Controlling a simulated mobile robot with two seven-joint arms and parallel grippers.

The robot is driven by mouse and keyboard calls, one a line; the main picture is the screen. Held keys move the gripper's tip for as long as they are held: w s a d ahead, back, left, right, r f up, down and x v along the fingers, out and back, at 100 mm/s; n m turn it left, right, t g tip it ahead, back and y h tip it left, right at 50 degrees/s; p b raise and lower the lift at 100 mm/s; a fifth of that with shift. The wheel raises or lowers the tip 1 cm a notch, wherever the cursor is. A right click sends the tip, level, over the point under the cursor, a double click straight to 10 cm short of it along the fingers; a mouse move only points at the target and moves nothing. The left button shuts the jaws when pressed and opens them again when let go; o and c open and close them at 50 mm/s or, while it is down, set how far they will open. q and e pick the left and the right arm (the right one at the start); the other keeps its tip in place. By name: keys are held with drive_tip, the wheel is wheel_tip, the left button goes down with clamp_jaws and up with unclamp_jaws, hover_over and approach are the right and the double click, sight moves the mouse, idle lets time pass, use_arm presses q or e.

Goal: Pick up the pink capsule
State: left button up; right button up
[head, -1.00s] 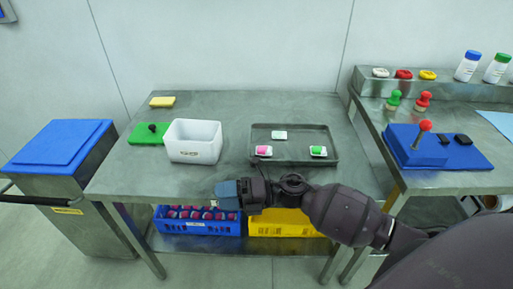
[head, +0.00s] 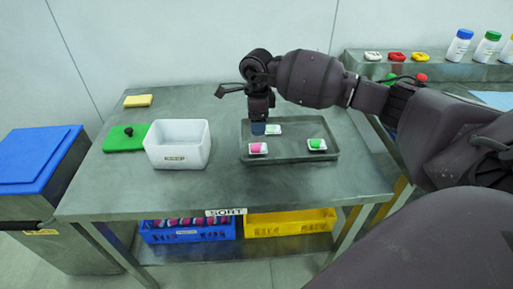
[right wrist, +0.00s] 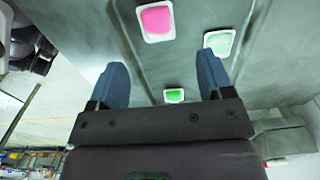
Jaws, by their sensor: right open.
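The pink capsule (head: 258,148) sits in a small white holder at the front left of the grey tray (head: 290,155). In the right wrist view the pink capsule (right wrist: 156,20) lies at the top, beyond the fingertips and between their lines. My right gripper (head: 258,130) points down over the tray's left part, just behind the pink capsule in the head view. In the right wrist view its two blue fingers (right wrist: 162,72) are apart with nothing held between them. The pink capsule is clear of the fingers. My left gripper is not in view.
A green capsule (head: 316,144) in a white holder is at the tray's right. Another pale holder (head: 274,129) is at the back, close to my gripper. A white bin (head: 178,157), a green board (head: 124,140) and a yellow sponge (head: 138,101) are to the left. The table front is clear.

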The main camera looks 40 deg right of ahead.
sight(256, 146)
drive_tip(key=f, duration=0.6)
drive_tip(key=f+b, duration=0.1)
drive_tip(key=f, duration=0.2)
drive_tip(key=shift+a+f, duration=0.25)
drive_tip(key=shift+f, duration=0.05)
drive_tip(key=shift+s, duration=0.1)
drive_tip(key=shift+c, duration=0.3)
drive_tip(key=c, duration=0.9)
